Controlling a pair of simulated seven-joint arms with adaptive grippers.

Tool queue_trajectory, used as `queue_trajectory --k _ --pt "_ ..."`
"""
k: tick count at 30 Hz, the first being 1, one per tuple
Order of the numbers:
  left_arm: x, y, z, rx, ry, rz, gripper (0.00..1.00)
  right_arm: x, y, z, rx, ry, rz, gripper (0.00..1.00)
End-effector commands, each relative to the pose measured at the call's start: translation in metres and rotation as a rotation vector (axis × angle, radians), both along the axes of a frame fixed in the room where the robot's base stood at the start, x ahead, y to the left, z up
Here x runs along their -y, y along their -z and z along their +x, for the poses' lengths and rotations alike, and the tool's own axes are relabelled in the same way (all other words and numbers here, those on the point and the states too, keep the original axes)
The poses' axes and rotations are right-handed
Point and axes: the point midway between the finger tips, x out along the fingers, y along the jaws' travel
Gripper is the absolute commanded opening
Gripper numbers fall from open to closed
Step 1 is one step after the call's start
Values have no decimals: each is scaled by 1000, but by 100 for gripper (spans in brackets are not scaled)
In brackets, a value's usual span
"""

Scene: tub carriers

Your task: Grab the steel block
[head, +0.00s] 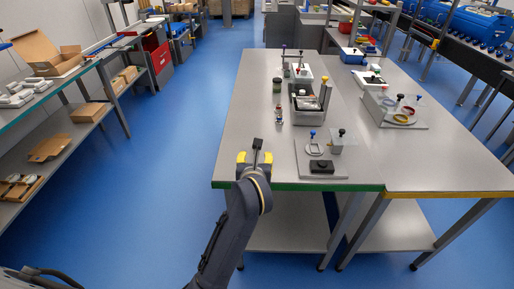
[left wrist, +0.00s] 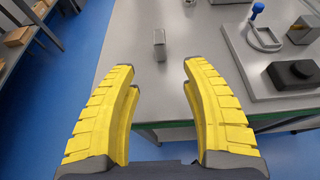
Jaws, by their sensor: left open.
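The steel block (left wrist: 159,42) is a small grey upright block standing on the grey table. In the left wrist view it is ahead of my left gripper (left wrist: 158,67), roughly centred between the yellow fingers and beyond their tips. In the head view my left gripper (head: 255,157) is at the table's near left corner, with a small dark piece (head: 257,144) just past it that appears to be the block. The fingers are spread and empty. My right gripper does not show.
Right of the gripper lies a grey base plate (head: 338,172) with a black block (head: 322,167) and a ring fixture. A small bottle-like item (head: 278,115) and a tub carrier (head: 309,104) stand farther back. The table's left side is mostly bare.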

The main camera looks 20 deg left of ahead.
Motion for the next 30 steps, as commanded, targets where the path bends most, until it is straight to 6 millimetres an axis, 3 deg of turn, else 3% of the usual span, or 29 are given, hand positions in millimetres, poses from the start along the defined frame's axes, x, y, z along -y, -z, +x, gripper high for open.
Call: queue_trajectory --k 12,24,30 --pt "-17 28 64 -1 -3 3 47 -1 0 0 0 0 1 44" --pt "-21 37 85 1 -3 1 47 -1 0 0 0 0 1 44" --pt "-26 48 107 -1 -3 2 47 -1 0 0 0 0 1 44"
